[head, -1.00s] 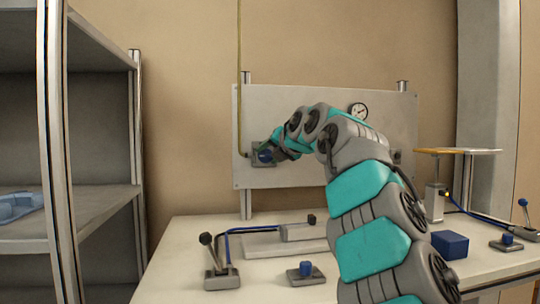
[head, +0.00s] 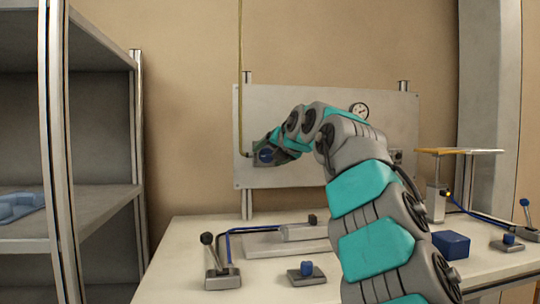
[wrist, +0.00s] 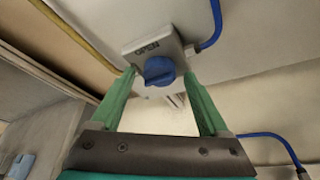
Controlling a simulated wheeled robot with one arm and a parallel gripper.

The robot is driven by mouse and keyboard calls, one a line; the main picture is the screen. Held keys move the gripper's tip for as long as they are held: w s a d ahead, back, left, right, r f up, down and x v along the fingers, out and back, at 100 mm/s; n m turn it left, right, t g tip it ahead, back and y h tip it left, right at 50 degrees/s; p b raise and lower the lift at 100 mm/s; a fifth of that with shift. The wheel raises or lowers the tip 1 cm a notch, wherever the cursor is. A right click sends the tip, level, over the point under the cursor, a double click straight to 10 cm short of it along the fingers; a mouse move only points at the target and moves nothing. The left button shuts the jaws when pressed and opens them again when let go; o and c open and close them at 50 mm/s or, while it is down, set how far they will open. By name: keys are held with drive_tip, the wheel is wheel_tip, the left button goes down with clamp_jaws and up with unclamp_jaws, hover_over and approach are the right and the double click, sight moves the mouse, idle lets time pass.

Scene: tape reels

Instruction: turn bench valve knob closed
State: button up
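The valve knob (wrist: 159,71) is blue and round. It sits on a grey valve body (wrist: 140,48) with an "OPEN" label, upside down in the wrist view. In the head view the knob (head: 265,156) is at the left of the upright panel. My gripper (wrist: 158,76) is at the knob, with one green finger on each side of it. The fingers look apart from the knob, with small gaps showing. In the head view my gripper (head: 271,149) partly hides the valve. The knob's exact pointer direction is hard to read.
The grey panel (head: 300,178) carries a gauge (head: 359,110). A yellow pipe (head: 239,60) and a blue hose (wrist: 213,28) join the valve. On the bench stand a lever unit (head: 222,278), a small blue-knobbed block (head: 306,272) and a blue box (head: 451,244). A shelf (head: 100,205) stands left.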

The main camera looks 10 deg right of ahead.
drive_tip(key=b+v, duration=0.2)
drive_tip(key=v, duration=0.5)
drive_tip(key=shift+s+r, duration=0.15)
drive_tip(key=shift+s, duration=0.25)
idle(0.4)
